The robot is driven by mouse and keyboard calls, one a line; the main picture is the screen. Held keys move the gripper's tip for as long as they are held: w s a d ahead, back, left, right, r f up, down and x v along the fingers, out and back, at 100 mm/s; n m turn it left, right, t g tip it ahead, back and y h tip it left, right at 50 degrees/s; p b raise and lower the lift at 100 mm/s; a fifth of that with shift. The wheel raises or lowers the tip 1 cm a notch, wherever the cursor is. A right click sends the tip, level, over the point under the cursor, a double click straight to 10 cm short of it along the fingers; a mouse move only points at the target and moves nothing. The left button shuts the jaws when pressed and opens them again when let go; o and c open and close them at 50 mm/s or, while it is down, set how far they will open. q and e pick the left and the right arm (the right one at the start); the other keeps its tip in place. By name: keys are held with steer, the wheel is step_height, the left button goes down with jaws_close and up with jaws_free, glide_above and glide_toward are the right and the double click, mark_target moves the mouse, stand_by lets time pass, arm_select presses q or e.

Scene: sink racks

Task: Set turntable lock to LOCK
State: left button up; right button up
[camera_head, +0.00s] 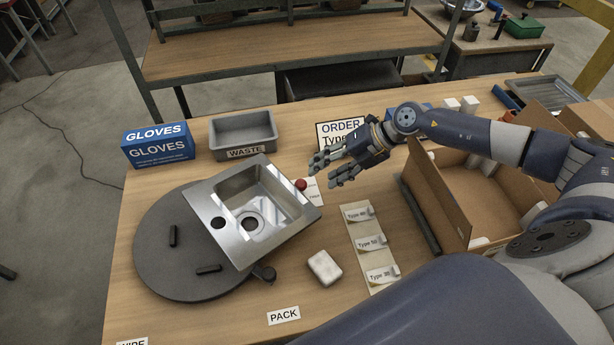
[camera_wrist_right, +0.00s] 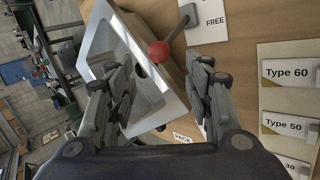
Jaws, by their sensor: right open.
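The turntable lock is a lever with a red ball knob (camera_wrist_right: 158,51), in front of my right gripper in the right wrist view. Its dark arm runs up and right from the knob, beside a card (camera_wrist_right: 215,22) reading FREE. A second small label (camera_wrist_right: 183,138) is partly hidden by a finger. In the head view the red knob (camera_head: 301,185) sits at the sink's right edge. The round dark turntable (camera_head: 160,262) bears a steel sink (camera_head: 228,243). My right gripper (camera_head: 330,168) is open and empty, right of and above the knob, apparently not touching it. My left gripper is not in view.
A grey WASTE bin (camera_head: 243,133) and a blue GLOVES box (camera_head: 157,147) stand at the back. A white block (camera_head: 324,268) and a Type label strip (camera_head: 368,245) lie at front. An open cardboard box (camera_head: 440,195) stands right, under my arm.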

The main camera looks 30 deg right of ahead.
mark_target(305, 183)
steer(key=p+x, duration=0.1)
steer(key=x, duration=0.3)
steer(key=shift+w+a+f, duration=0.2)
steer(key=shift+w+a, duration=0.05)
steer(key=shift+x, duration=1.1)
steer(key=shift+f, duration=0.1)
steer(key=shift+c, duration=0.7)
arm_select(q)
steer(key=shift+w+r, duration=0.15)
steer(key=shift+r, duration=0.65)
arm_select(e)
jaws_close()
